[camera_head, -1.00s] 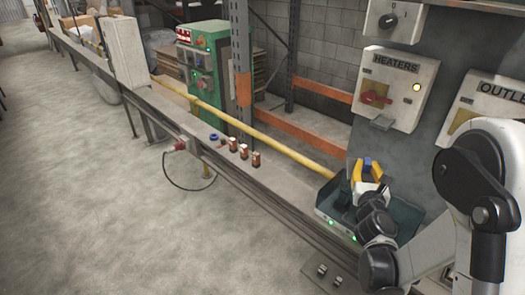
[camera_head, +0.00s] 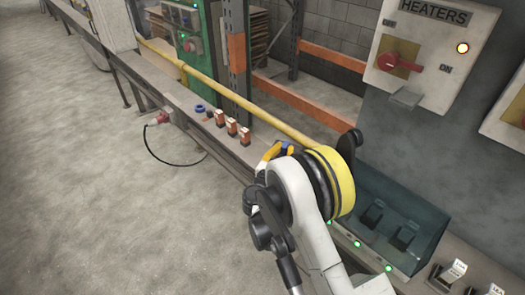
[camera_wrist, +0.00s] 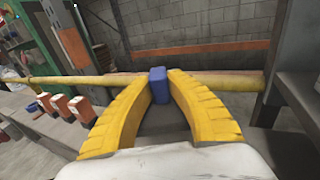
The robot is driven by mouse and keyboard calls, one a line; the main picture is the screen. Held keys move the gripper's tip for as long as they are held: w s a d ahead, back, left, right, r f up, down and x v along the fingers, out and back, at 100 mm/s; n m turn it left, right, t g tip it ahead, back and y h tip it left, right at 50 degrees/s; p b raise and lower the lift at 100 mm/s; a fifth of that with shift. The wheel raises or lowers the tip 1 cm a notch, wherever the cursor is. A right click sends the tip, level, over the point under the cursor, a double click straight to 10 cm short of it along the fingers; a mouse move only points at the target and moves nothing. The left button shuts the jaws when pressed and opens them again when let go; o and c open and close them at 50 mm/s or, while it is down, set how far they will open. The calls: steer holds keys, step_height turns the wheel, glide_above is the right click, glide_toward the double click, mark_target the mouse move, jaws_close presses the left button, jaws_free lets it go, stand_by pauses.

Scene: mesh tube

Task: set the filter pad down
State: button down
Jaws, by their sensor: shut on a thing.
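The filter pad is a small blue block (camera_wrist: 158,86), seen in the wrist view between the tips of my two yellow fingers. My gripper (camera_wrist: 158,92) is shut on it, with the pad's top sticking up above the tips. In the head view my gripper (camera_head: 273,153) is partly hidden behind my own wrist, and little of the pad can be made out there. The gripper is near the long ledge (camera_head: 175,98), to the left of the dark green tray (camera_head: 400,205). Its height above the ledge cannot be told.
Several small orange-and-white blocks (camera_head: 232,127) stand in a row on the ledge, with a blue ring (camera_head: 200,108) beyond them. A yellow pipe (camera_head: 275,117) runs behind the ledge. A heaters switch box (camera_head: 425,55) hangs at the right.

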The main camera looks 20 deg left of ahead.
step_height(320, 180, down, 5)
steer(key=shift+s+a+f+b, duration=0.1)
steer(key=shift+b, duration=0.9)
steer(key=shift+f+b, duration=0.8)
steer(key=shift+f, duration=1.1)
steer(key=shift+f, duration=0.15)
steer(key=c, duration=1.4)
jaws_free()
